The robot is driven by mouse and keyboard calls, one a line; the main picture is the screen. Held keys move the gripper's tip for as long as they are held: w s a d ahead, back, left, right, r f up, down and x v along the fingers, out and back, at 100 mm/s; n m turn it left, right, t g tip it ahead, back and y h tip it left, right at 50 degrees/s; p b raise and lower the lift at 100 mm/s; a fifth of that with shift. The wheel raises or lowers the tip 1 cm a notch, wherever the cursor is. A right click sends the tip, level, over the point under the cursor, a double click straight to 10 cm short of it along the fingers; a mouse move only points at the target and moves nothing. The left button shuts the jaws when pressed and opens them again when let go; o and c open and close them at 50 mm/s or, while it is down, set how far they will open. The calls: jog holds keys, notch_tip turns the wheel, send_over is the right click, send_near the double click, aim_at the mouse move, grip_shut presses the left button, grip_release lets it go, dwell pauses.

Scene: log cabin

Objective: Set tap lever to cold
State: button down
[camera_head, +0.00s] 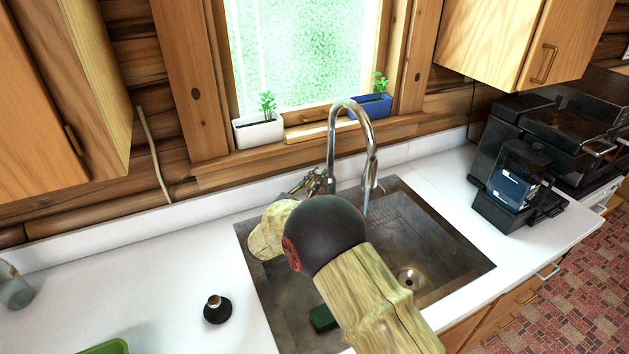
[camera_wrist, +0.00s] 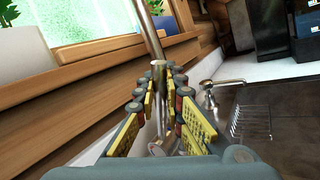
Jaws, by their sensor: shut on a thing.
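The chrome tap (camera_head: 333,150) stands at the back edge of the sink, its tall curved spout arching to the right. In the wrist view its neck (camera_wrist: 149,28) rises between and beyond my fingers. My gripper (camera_head: 316,183) is at the left side of the tap base. In the wrist view my gripper (camera_wrist: 159,88) has its yellow-padded fingers on both sides of a short upright chrome piece, which looks like the tap lever (camera_wrist: 159,105). The lever's lower part is partly hidden by the fingers, and my arm covers part of the sink. A thin pale streak below the spout looks like water.
The dark sink (camera_head: 455,262) has a drain and a green block (camera_head: 322,318) inside. A white planter (camera_head: 258,130) and a blue planter (camera_head: 371,106) stand on the sill behind the tap. A coffee machine (camera_head: 515,185) is right.

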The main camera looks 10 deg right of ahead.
dwell(0.3)
jog(key=c, duration=1.9)
grip_release()
jog(key=v, duration=0.7)
jog(key=shift+s+a, duration=0.2)
jog(key=shift+a, duration=0.05)
jog(key=shift+f, duration=0.15)
